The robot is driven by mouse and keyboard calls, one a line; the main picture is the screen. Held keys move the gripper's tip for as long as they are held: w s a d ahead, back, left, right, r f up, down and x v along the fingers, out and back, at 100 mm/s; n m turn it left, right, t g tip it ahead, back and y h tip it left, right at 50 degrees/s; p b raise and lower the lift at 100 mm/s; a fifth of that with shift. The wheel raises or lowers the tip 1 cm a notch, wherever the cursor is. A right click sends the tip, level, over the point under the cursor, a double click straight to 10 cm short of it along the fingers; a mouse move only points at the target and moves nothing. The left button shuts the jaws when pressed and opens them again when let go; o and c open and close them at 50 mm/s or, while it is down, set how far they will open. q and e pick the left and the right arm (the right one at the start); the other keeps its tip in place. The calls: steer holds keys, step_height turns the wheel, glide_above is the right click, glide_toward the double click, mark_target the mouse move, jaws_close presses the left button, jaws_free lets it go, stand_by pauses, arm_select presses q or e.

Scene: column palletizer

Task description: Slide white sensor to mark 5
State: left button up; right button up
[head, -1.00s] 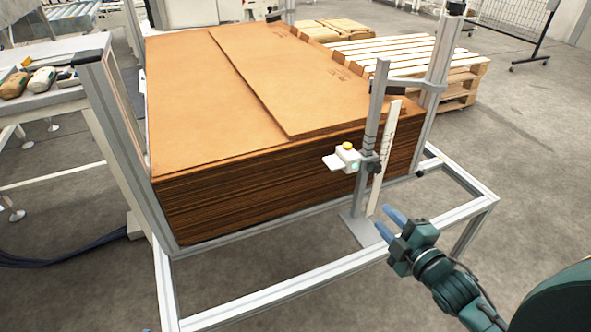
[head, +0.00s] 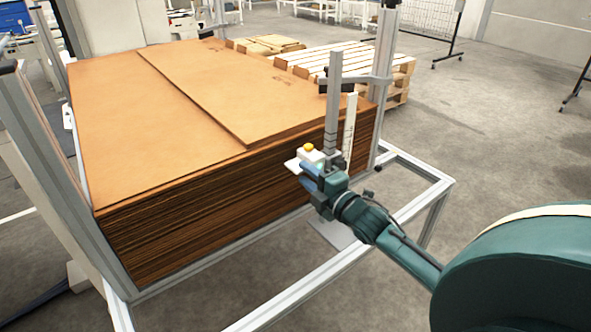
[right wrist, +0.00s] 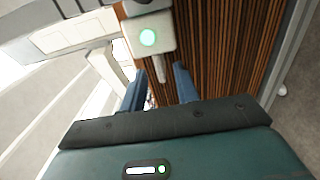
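The white sensor (head: 307,153) with a yellow button on top sits on the upright grey post (head: 333,105) in front of the cardboard stack. In the right wrist view the sensor (right wrist: 150,38) shows a lit green spot and lies just beyond my fingertips. My right gripper (head: 311,178) is at the sensor, partly covering its lower side. In the wrist view its two blue fingers (right wrist: 160,85) are apart, with a pale small part of the sensor near the gap. Contact cannot be told. A white scale strip (head: 349,125) stands beside the post; its marks are unreadable. My left gripper is out of view.
The tall stack of cardboard sheets (head: 185,185) fills the area behind the sensor. An aluminium frame (head: 410,205) surrounds it at floor level. Wooden pallets (head: 345,62) stand behind. Open floor (head: 490,130) lies to the right.

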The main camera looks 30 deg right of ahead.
steer(key=shift+w+a+b, duration=0.2)
steer(key=shift+w+b, duration=0.1)
steer(key=shift+w, duration=2.15)
steer(key=shift+c, duration=0.4)
jaws_close()
